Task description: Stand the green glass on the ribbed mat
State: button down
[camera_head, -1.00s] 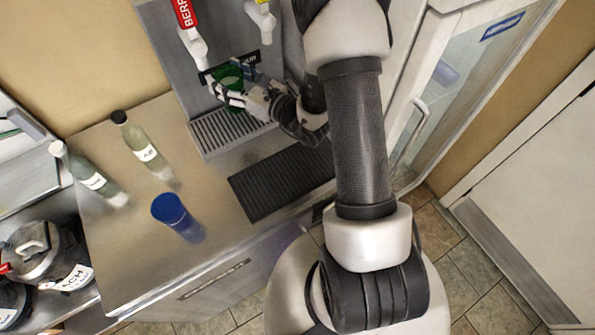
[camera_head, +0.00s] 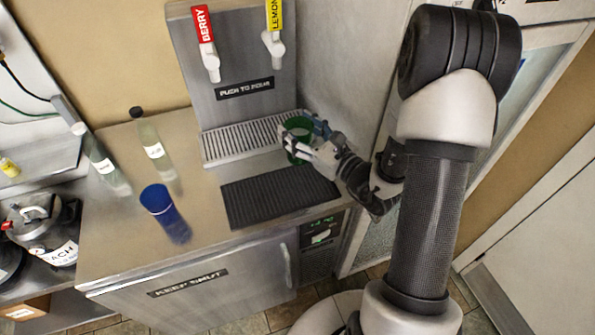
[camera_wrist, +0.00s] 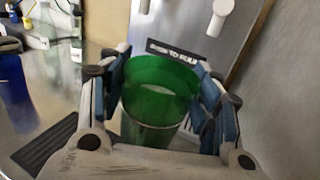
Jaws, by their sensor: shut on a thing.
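The green glass (camera_head: 297,134) is upright in my gripper (camera_head: 306,142), which is shut on it. In the wrist view the green glass (camera_wrist: 158,95) stands between the two fingers of my gripper (camera_wrist: 160,100), with something pale showing inside it. The ribbed mat (camera_head: 275,196) is a black rectangle on the steel counter, in front of the dispenser. The glass is at the mat's back right side, near the right end of the drip grate. I cannot tell whether its base touches anything. Part of the mat (camera_wrist: 45,145) shows at lower left in the wrist view.
The dispenser (camera_head: 243,88) has berry and lemon taps above a drip grate (camera_head: 240,141). A blue cup (camera_head: 160,203) stands left of the mat. Two bottles, one (camera_head: 153,150) and another (camera_head: 101,162), stand farther left. Most of the mat is bare.

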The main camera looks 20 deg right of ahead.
notch_tip(320, 180, down, 12)
jog(key=b, duration=0.3)
jog(key=shift+b, duration=0.3)
jog(key=shift+f, duration=0.1)
jog(key=c, duration=0.5)
grip_release()
